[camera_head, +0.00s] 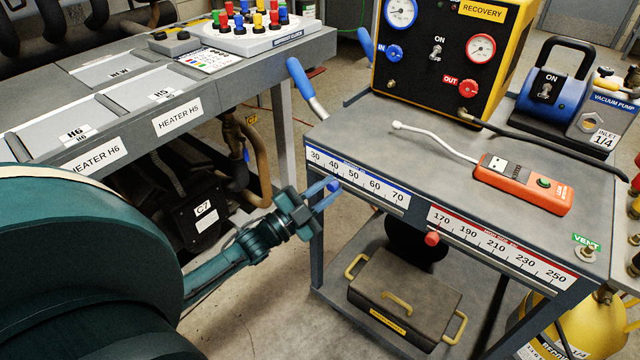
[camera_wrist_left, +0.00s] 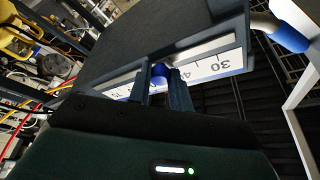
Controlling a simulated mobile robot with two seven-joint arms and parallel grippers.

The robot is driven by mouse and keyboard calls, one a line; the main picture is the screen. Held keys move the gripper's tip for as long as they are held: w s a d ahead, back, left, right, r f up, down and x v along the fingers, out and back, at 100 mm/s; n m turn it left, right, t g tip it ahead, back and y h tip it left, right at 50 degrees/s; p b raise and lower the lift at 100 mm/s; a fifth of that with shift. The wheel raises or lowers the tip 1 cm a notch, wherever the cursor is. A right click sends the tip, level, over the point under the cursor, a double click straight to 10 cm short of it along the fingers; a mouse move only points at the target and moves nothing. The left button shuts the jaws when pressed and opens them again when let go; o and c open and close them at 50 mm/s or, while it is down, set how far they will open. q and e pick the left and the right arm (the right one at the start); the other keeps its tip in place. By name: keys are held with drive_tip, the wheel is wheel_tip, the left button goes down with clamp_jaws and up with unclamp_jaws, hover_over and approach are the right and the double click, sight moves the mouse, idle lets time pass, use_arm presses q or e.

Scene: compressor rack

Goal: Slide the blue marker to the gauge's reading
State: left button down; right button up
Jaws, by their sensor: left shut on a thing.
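The blue marker (camera_head: 333,186) is a small round knob on the front edge of the cart, just below the blue-edged scale (camera_head: 379,190). It sits near the 40 mark, but its exact reading is hard to tell. My left gripper (camera_head: 326,195) reaches in from the left and is shut on the marker. In the left wrist view the blue marker (camera_wrist_left: 160,71) shows between the two fingers. The blue-rimmed gauge (camera_head: 401,12) is on the yellow and black recovery unit; its needle is too small to read. My right gripper is not in view.
A red marker (camera_head: 432,238) sits below the red scale (camera_head: 500,247) to the right. A blue-gripped handle (camera_head: 301,80) rises at the cart's left corner. An orange detector (camera_head: 522,184) lies on the cart top. A case (camera_head: 405,298) sits on the lower shelf.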

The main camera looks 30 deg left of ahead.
sight(355, 187)
use_arm(q)
drive_tip(key=shift+s+d+r, duration=0.15)
drive_tip(key=shift+d, duration=1.05)
drive_tip(key=shift+d+p, duration=0.3)
drive_tip(key=shift+d, duration=0.3)
drive_tip(key=c, duration=1.3)
unclamp_jaws()
drive_tip(key=shift+o, duration=0.2)
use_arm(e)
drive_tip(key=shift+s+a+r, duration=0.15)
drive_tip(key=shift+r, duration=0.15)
use_arm(q)
drive_tip(key=v, duration=1.3)
drive_tip(key=shift+s, duration=0.1)
